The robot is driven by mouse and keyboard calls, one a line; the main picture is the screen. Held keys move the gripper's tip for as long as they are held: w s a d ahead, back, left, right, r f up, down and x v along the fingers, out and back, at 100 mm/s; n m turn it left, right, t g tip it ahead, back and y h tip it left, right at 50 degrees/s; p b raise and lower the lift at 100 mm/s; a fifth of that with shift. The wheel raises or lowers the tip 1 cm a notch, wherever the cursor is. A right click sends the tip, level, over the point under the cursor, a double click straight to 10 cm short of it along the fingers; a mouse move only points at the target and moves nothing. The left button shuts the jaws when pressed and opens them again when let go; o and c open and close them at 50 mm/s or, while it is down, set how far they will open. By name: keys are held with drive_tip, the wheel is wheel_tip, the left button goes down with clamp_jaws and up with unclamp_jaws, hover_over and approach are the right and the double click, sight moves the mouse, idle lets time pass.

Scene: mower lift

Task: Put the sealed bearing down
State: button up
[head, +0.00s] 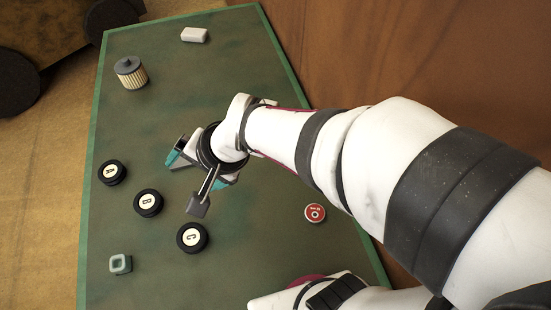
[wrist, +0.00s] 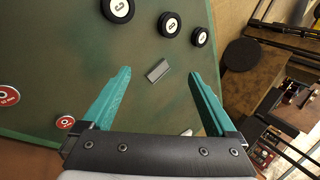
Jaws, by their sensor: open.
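My gripper (head: 198,168) is open above the green mat, with its teal fingers spread apart. In the wrist view its fingers (wrist: 160,72) hold nothing that I can see. Three black round pieces with white lettered centres lie on the mat in a slanting row: A (head: 111,173), B (head: 148,203) and C (head: 191,238). They also show beyond the fingers in the wrist view. I cannot tell which piece, if any, is the sealed bearing. A small grey block (wrist: 158,71) shows between the fingertips in the wrist view; what it is is unclear.
A pleated filter (head: 130,73) and a white block (head: 194,35) are at the back of the mat (head: 235,70). A hollow square piece (head: 120,264) is at the front left. A red disc (head: 315,212) lies right of the gripper. The back middle is clear.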

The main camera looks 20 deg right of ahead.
drive_tip(key=s+d+n+g+h, duration=0.1)
drive_tip(key=s+d+g+h, duration=0.2)
drive_tip(key=s+d, duration=0.9)
drive_tip(key=s+g, duration=0.1)
drive_tip(key=s, duration=0.2)
drive_tip(key=shift+r+n+h, duration=0.35)
drive_tip(key=shift+n+h, duration=0.05)
drive_tip(key=shift+d, duration=0.1)
idle(2.4)
drive_tip(key=shift+o, duration=0.6)
drive_tip(key=w+a+r+n+h, duration=0.1)
drive_tip(key=w+a+r+n, duration=0.5)
drive_tip(key=n, duration=0.4)
drive_tip(key=shift+w+r+n+g, duration=0.3)
drive_tip(key=shift+w+n, duration=0.1)
drive_tip(key=shift+w, duration=0.2)
drive_tip(key=w+a+r+n, duration=0.2)
drive_tip(key=a+r+n, duration=0.1)
drive_tip(key=a+n, duration=0.3)
drive_tip(key=w+a+r+n, duration=0.2)
drive_tip(key=a+n, duration=0.4)
wheel_tip(320, 180, down, 10)
drive_tip(key=a, duration=0.1)
drive_tip(key=shift+r+n+h, duration=0.15)
drive_tip(key=shift+n+h, duration=0.25)
drive_tip(key=shift+s, duration=0.1)
